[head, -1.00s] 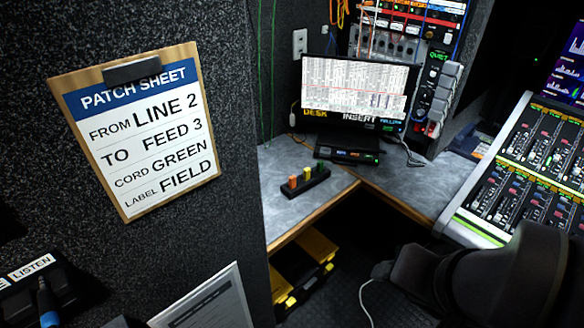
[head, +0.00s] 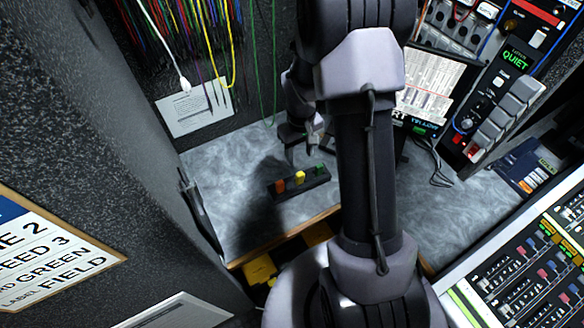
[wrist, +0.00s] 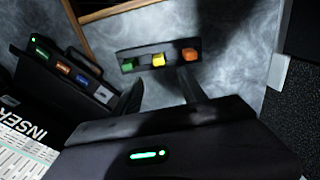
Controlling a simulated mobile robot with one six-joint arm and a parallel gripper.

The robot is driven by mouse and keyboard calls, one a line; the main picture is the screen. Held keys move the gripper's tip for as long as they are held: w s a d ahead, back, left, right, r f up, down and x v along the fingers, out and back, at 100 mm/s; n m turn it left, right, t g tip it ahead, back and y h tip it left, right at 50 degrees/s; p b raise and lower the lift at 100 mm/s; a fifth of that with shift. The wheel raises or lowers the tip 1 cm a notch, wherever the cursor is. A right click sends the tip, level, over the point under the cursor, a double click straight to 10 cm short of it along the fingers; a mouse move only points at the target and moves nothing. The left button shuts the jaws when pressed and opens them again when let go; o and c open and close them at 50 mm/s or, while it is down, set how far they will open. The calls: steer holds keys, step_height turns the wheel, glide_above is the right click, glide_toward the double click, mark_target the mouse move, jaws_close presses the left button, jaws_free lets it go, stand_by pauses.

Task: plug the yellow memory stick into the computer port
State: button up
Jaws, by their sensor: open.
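The yellow memory stick (head: 300,177) stands upright in the black holder (head: 323,178) on the grey desk, between an orange stick (head: 280,186) and a green stick (head: 320,169). In the wrist view the yellow stick (wrist: 158,60) shows ahead of the fingertips. My gripper (head: 302,146) is open and empty above and behind the holder; in the wrist view its two dark fingers (wrist: 162,84) point toward the holder, apart from the stick. A dark box with a green light and coloured marks (wrist: 65,75) lies left in the wrist view; I cannot make out its port clearly.
The monitor (head: 430,95) stands behind my arm, partly hidden. Colored cords (head: 200,40) hang at the back left. A mixing console (head: 525,265) is at the right, and a clipboard (head: 50,245) on the left wall. Bare desk lies left of the holder (head: 220,200).

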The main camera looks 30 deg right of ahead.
mark_target(300, 174)
step_height(300, 174, down, 6)
steer(key=shift+f+b, duration=0.15)
steer(key=shift+b, duration=0.75)
steer(key=f+b, duration=0.1)
steer(key=f, duration=0.1)
steer(key=f+b, duration=0.2)
steer(key=f, duration=0.1)
steer(key=shift+s+d+f, duration=0.1)
steer(key=shift+s+f, duration=0.15)
steer(key=shift+f, duration=0.05)
steer(key=shift+r, duration=0.2)
steer(key=shift+c, duration=0.2)
jaws_close()
